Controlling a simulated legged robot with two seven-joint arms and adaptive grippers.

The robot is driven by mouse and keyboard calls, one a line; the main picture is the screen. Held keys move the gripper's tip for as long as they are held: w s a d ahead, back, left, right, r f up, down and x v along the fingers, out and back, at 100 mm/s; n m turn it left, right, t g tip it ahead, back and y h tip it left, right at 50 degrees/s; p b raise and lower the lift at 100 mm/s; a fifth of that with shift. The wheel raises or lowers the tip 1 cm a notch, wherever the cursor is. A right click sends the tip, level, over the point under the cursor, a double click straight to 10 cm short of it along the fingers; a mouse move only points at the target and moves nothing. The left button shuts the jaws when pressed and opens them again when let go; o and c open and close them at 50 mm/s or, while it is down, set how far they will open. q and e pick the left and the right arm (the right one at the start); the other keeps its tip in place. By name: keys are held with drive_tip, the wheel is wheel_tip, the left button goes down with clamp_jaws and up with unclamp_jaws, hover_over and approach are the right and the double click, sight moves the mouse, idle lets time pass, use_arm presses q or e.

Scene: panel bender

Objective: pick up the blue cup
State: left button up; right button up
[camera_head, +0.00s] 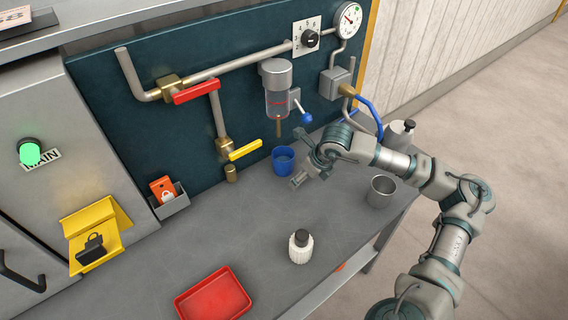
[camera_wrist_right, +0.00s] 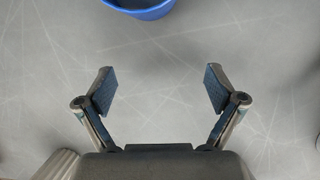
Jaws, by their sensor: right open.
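The blue cup (camera_head: 284,161) stands upright on the grey bench, below the clear dispenser. In the right wrist view only the near part of the cup (camera_wrist_right: 145,8) shows at the top edge, beyond my fingertips. My right gripper (camera_head: 297,158) is just right of the cup in the head view. In the right wrist view my right gripper (camera_wrist_right: 160,90) is open, with only bare bench between its fingers. The cup is not between the fingers. My left gripper is not in view.
A metal cup (camera_head: 381,191) and a white bottle (camera_head: 300,247) stand on the bench (camera_head: 240,225). A red tray (camera_head: 213,297) lies near the front. The dispenser (camera_head: 277,92) hangs above the blue cup. A yellow-handled valve (camera_head: 245,150) is to its left.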

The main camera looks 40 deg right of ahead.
sight(282, 163)
drive_tip(key=w, duration=0.3)
drive_tip(key=shift+a, duration=0.1)
drive_tip(key=shift+w+a+r, duration=0.1)
drive_tip(key=shift+w+a, duration=0.1)
drive_tip(key=shift+w, duration=0.15)
drive_tip(key=w, duration=0.3)
drive_tip(key=w+a, duration=0.1)
drive_tip(key=shift+w+r, duration=0.2)
drive_tip(key=shift+w, duration=0.2)
drive_tip(key=shift+w+d+f+b, duration=0.3)
drive_tip(key=shift+d+f, duration=0.3)
drive_tip(key=shift+f, duration=0.25)
drive_tip(key=shift+d, duration=0.3)
drive_tip(key=shift+a+r, duration=0.2)
drive_tip(key=shift+a, duration=0.4)
drive_tip(key=c, duration=1.2)
